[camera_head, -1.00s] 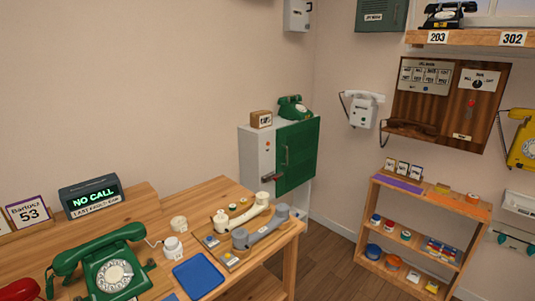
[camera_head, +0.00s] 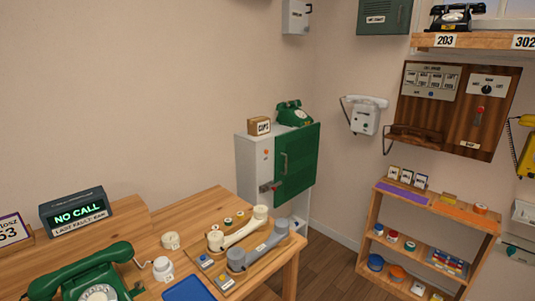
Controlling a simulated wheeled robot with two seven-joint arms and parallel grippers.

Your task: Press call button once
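No button with a readable "call" label shows. A dark wooden wall panel (camera_head: 440,115) at the right carries a pale plate of small squares (camera_head: 431,80), a small blue dot (camera_head: 431,93), a white dial plate (camera_head: 487,87) and a red part (camera_head: 480,115); their lettering is too small to read surely. A display box (camera_head: 77,212) on the desk at left reads "NO CALL" in green. A green rotary phone (camera_head: 90,272) sits in front of it, cut by the bottom edge. Neither of my grippers is in view.
The wooden desk (camera_head: 205,205) holds cream (camera_head: 240,232) and grey (camera_head: 258,248) handsets and a blue mat (camera_head: 190,291). A green-doored cabinet (camera_head: 297,165) stands behind it. A low shelf (camera_head: 440,207) stands at right; floor (camera_head: 335,262) shows between. A white phone (camera_head: 364,118) hangs on the wall.

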